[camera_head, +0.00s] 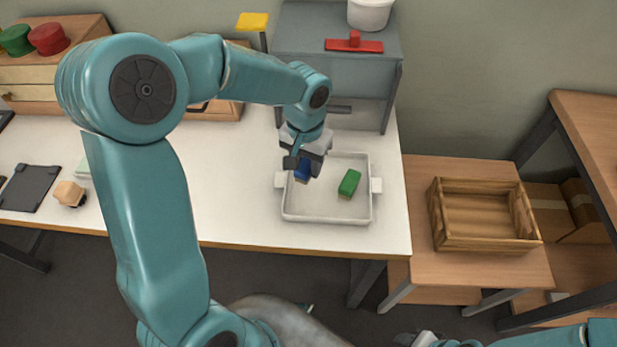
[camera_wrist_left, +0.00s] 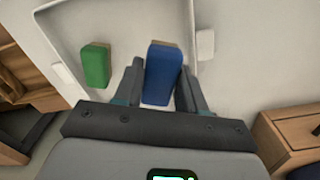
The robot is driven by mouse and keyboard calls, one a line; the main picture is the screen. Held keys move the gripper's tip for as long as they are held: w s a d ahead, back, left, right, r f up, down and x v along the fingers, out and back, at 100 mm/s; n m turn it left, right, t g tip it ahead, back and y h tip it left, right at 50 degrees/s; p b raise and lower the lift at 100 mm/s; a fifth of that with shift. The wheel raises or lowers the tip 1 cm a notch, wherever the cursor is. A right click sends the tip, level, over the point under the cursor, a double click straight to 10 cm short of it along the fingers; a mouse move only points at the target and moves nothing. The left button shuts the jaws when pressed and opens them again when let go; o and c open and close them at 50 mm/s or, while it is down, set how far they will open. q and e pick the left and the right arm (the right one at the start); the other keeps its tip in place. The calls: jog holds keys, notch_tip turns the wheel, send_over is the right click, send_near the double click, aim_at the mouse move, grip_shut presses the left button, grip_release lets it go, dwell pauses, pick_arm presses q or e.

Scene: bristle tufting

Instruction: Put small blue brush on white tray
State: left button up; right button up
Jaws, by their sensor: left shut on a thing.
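The small blue brush (camera_head: 302,173) is in my left gripper (camera_head: 303,163), over the left part of the white tray (camera_head: 325,215). The wrist view shows the blue brush (camera_wrist_left: 162,75) between the two fingers of the left gripper (camera_wrist_left: 161,82), which is shut on it. I cannot tell whether the brush touches the tray floor. A green brush (camera_head: 349,183) lies in the tray to the right of the blue one; it also shows in the wrist view (camera_wrist_left: 96,66). A grey part at the bottom edge may be my right gripper (camera_head: 415,339); its fingers cannot be made out.
The tray stands on a white table (camera_head: 240,200) near its right end. Behind it is a grey cabinet (camera_head: 335,70) with a red-handled tool (camera_head: 354,45) on top. A wooden crate (camera_head: 485,215) stands on a lower table at right.

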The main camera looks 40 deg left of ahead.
aim_at(307, 187)
pick_arm(q)
jog(key=shift+f, duration=2.7)
jog(key=shift+f+b, duration=0.1)
jog(key=shift+b, duration=0.25)
jog(key=o, duration=1.1)
jog(key=shift+c, duration=0.2)
jog(key=shift+r+p, duration=0.3)
notch_tip(307, 187, up, 12)
jog(key=shift+f+p, duration=0.1)
jog(key=shift+p, duration=0.3)
